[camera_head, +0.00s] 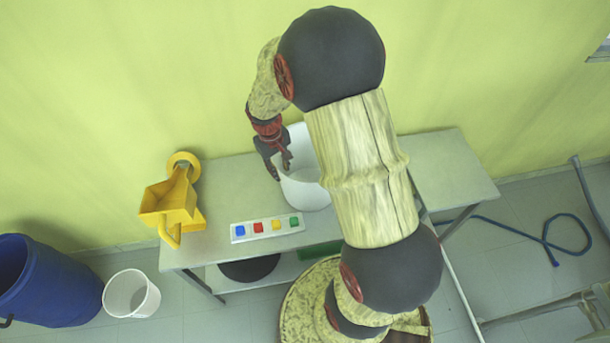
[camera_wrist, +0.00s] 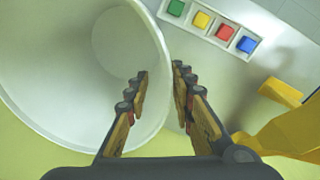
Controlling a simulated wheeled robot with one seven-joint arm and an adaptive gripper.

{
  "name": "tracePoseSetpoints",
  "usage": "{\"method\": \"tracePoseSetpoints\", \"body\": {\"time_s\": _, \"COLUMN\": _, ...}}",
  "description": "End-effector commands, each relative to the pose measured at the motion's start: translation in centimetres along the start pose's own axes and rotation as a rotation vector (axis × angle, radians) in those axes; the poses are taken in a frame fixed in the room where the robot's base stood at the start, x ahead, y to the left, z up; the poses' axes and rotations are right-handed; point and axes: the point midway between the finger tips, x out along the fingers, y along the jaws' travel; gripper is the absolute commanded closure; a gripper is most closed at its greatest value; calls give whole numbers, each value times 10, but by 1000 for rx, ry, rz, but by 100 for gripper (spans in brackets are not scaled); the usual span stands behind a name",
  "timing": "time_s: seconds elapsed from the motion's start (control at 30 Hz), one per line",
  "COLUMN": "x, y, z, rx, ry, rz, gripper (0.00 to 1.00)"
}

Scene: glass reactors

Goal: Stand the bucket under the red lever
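A white bucket (camera_head: 308,188) stands upright on the table, partly hidden behind my arm. It also fills the left of the wrist view (camera_wrist: 70,90), where its inside shows and looks empty. My gripper (camera_head: 279,166) points down at the bucket's left rim. In the wrist view my gripper (camera_wrist: 161,70) has its fingers apart, one over the bucket's inside and one outside, with the rim between them. I cannot tell whether either finger touches the rim. A second white bucket (camera_head: 131,294) stands on the floor at the left. No red lever shows in either view.
A panel with several coloured squares (camera_head: 239,240) lies on the grey table (camera_head: 450,165) before the bucket. A yellow spouted device (camera_head: 172,207) stands at the table's left. A blue barrel (camera_head: 45,285) stands on the floor. A blue hose (camera_head: 545,240) lies right. The table's right end is clear.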

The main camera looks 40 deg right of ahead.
Motion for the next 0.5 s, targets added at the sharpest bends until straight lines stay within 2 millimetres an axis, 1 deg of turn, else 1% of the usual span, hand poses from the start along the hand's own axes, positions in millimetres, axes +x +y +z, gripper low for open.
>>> {"method": "tracePoseSetpoints", "body": {"time_s": 0.2, "x": 21, "y": 0, "z": 2, "rx": 0, "ry": -6, "rz": -1, "gripper": 76}}
{"method": "tracePoseSetpoints", "body": {"time_s": 0.43, "x": 38, "y": -2, "z": 4, "rx": 1, "ry": -4, "rz": -1, "gripper": 76}}
{"method": "tracePoseSetpoints", "body": {"time_s": 0.5, "x": 47, "y": -3, "z": 6, "rx": 1, "ry": -7, "rz": -2, "gripper": 76}}
